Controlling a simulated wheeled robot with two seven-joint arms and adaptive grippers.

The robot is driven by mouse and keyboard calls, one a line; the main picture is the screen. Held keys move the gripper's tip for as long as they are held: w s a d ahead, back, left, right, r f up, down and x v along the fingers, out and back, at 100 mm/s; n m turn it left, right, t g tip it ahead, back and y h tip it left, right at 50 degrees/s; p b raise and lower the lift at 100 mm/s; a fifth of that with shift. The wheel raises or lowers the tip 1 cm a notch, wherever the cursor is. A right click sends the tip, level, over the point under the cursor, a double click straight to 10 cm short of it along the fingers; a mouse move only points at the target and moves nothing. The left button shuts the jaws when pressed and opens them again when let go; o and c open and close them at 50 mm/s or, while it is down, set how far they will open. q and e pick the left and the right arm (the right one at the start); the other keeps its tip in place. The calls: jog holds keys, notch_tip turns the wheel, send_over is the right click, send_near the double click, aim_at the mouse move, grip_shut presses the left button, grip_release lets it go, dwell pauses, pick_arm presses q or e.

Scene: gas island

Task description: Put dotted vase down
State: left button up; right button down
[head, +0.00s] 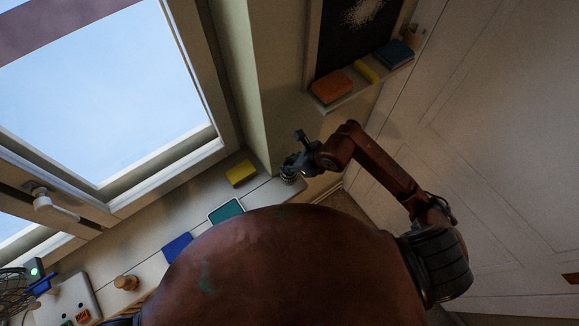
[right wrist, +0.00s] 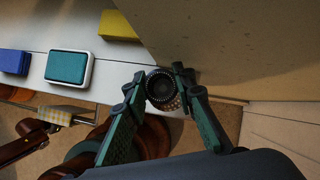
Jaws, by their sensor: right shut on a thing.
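The dotted vase (right wrist: 161,88) is a small round dark vessel with a dotted side, seen from above into its dark mouth in the right wrist view. My right gripper (right wrist: 158,79) is shut on it, one finger on each side. In the head view the dotted vase (head: 288,179) shows small below my right gripper (head: 291,167), at the right end of the white counter (head: 262,193). I cannot tell whether its base touches the counter. My left gripper is not in view.
A yellow block (head: 240,173), a teal block in a white frame (head: 226,211) and a blue block (head: 177,248) lie along the counter, left of the vase. A wall corner stands close behind the gripper. A small shelf (head: 345,97) holds coloured blocks above.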

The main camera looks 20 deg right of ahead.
jog(key=shift+w+d+f, duration=0.1)
jog(key=shift+w+f, duration=0.05)
jog(key=shift+f, duration=0.1)
jog(key=shift+f+p, duration=0.35)
jog(key=shift+f, duration=1.25)
jog(key=shift+f, duration=0.15)
jog(key=c, duration=1.6)
grip_release()
jog(key=shift+d+r, duration=0.1)
jog(key=shift+r, duration=0.2)
jog(key=v, duration=1.1)
jog(key=shift+d+r+b, duration=0.15)
jog(key=shift+r+b, duration=0.15)
